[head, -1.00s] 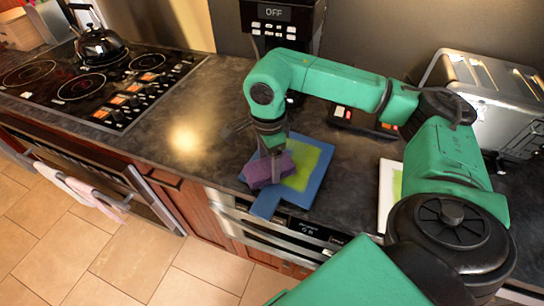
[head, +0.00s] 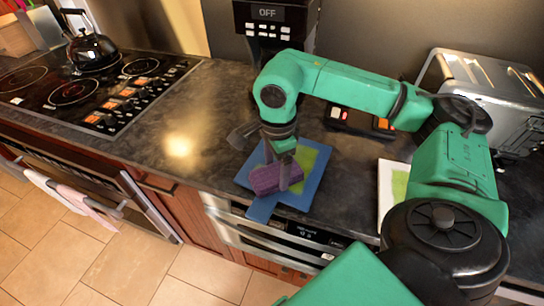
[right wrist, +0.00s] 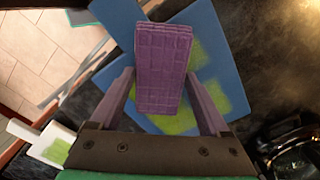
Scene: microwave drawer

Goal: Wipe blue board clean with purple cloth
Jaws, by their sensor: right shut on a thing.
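The blue board (head: 318,172) lies on the dark counter with its handle toward the front edge. A yellow-green stain (head: 307,162) shows on it beyond and beside the cloth. The purple cloth (head: 272,180), a thick folded block, is over the board's near left part. My right gripper (head: 278,172) points down, shut on the cloth. In the right wrist view the cloth (right wrist: 163,70) sits between the two fingers, with blue board (right wrist: 218,40) and green stain (right wrist: 205,85) around it. Whether the cloth presses on the board is hard to tell. My left gripper is out of view.
A white board with a green patch (head: 388,190) lies to the right, partly behind my arm. A toaster (head: 480,80) stands at the back right, a coffee machine (head: 275,22) behind. The stove (head: 95,95) with a kettle is left; counter between is clear.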

